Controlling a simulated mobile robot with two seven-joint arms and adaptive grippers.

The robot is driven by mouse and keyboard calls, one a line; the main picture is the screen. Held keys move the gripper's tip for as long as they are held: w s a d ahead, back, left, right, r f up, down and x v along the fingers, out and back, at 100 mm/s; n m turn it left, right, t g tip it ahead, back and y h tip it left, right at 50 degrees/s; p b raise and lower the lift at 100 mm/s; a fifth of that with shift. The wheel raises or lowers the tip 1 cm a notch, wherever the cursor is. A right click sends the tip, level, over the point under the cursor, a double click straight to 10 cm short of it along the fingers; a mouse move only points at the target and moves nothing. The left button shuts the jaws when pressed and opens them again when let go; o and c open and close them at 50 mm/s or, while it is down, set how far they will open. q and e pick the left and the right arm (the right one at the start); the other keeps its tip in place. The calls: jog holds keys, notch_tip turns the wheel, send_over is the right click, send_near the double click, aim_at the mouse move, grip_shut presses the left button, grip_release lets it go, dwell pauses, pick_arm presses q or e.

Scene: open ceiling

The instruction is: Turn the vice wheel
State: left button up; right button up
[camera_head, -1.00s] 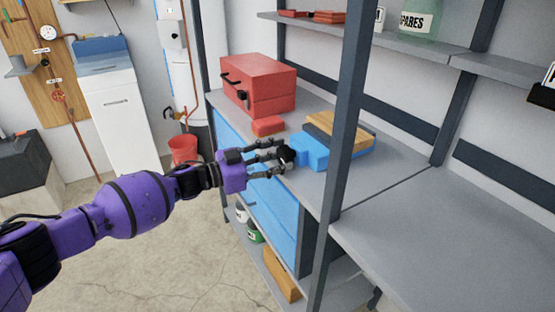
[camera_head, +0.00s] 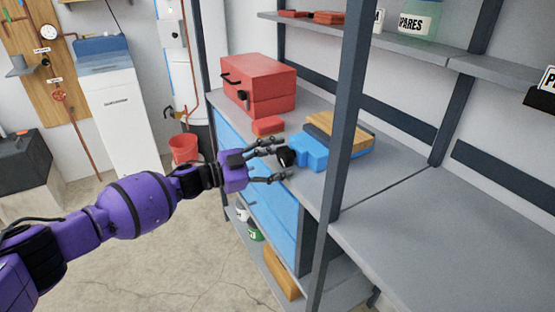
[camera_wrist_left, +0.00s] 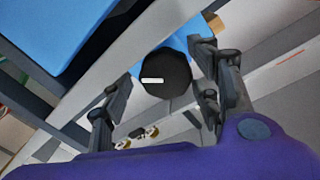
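The blue vice (camera_head: 311,152) sits on the grey bench shelf, with a block of wood (camera_head: 340,131) behind it. Its black round wheel (camera_head: 287,157) faces my left arm. In the left wrist view the dark wheel (camera_wrist_left: 166,76) carries a short white mark and stands beyond the fingers. My left gripper (camera_head: 280,160) is open, with its fingers spread on either side of the wheel's front. In the wrist view the open fingers (camera_wrist_left: 163,95) show gaps to the wheel on both sides. My right gripper is in neither view.
A red toolbox (camera_head: 258,84) and a small red block (camera_head: 268,126) stand left of the vice on the bench. A dark upright post (camera_head: 349,110) rises just right of the vice. The right-hand bench (camera_head: 450,230) is clear. A red bucket (camera_head: 185,148) stands on the floor.

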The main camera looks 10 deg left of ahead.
pick_arm(q)
jog(key=shift+a, duration=0.15)
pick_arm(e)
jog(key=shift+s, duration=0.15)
pick_arm(q)
jog(key=v, duration=1.1)
jog(key=shift+s+a, duration=0.25)
jog(key=shift+a, duration=0.1)
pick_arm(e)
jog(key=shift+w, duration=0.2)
pick_arm(q)
jog(key=shift+o, duration=0.3)
